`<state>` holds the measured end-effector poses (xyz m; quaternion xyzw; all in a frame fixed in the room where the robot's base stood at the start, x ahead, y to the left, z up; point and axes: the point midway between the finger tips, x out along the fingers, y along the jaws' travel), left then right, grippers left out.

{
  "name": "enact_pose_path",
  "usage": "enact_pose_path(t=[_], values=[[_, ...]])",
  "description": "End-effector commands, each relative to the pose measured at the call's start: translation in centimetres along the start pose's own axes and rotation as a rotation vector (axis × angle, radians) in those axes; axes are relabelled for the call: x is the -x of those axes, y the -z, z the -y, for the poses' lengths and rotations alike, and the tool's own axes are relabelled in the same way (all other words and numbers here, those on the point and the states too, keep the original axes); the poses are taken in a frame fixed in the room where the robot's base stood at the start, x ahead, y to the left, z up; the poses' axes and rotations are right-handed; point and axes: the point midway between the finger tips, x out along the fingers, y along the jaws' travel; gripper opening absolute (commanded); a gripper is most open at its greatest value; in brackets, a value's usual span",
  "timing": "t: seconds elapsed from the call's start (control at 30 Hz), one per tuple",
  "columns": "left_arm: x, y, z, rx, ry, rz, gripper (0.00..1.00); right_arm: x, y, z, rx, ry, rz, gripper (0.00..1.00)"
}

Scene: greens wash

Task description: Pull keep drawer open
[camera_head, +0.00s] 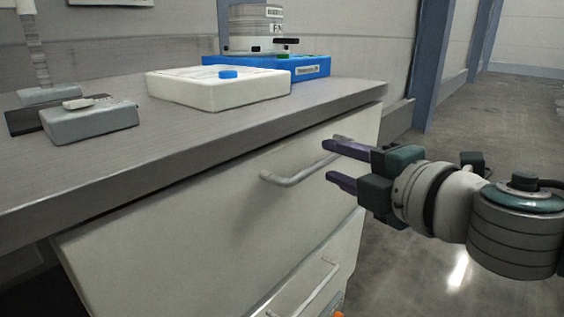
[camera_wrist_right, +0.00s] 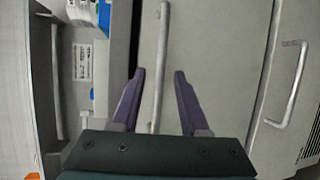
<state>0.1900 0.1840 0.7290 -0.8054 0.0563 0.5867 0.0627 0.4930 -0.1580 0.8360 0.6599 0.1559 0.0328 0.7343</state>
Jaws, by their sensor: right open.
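A pale cabinet under the counter has an upper drawer (camera_head: 190,215) with a grey bar handle (camera_head: 290,181). The drawer front looks flush. My right gripper (camera_head: 332,160) is open near the right end of this handle, one finger higher and one lower. In the right wrist view, the handle (camera_wrist_right: 163,45) runs lengthwise between the two purple fingers (camera_wrist_right: 158,75), nearer the left one. The fingers do not grip it, and I cannot tell how deep they reach around it. No label shows which drawer is the keep drawer. My left gripper is out of view.
A lower drawer handle (camera_head: 305,292) sits below; it also shows in the right wrist view (camera_wrist_right: 291,85). On the counter (camera_head: 200,135) stand a white box (camera_head: 205,92), a blue tray (camera_head: 308,68) and a grey scale-like block (camera_head: 90,122). Open floor (camera_head: 470,130) lies to the right.

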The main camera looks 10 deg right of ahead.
Motion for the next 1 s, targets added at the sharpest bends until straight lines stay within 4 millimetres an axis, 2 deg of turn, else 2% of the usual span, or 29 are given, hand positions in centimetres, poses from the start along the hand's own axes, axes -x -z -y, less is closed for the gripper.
enact_pose_path(t=[0.03,0.2,0.57,0.93,1.0], values=[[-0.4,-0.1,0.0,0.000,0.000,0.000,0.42,-0.9,0.0,0.1,0.000,-0.002,0.000,0.45],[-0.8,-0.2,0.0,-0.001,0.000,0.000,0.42,-2.5,0.1,0.1,-0.001,-0.001,0.000,0.45],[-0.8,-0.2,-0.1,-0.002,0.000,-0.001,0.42,-2.8,0.1,0.0,-0.002,0.001,-0.001,0.43],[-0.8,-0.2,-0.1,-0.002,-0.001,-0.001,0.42,-2.8,0.0,0.0,-0.002,0.001,0.000,0.02],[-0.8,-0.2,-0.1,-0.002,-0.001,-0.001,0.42,-2.8,0.0,0.0,-0.002,0.001,0.000,0.00]])
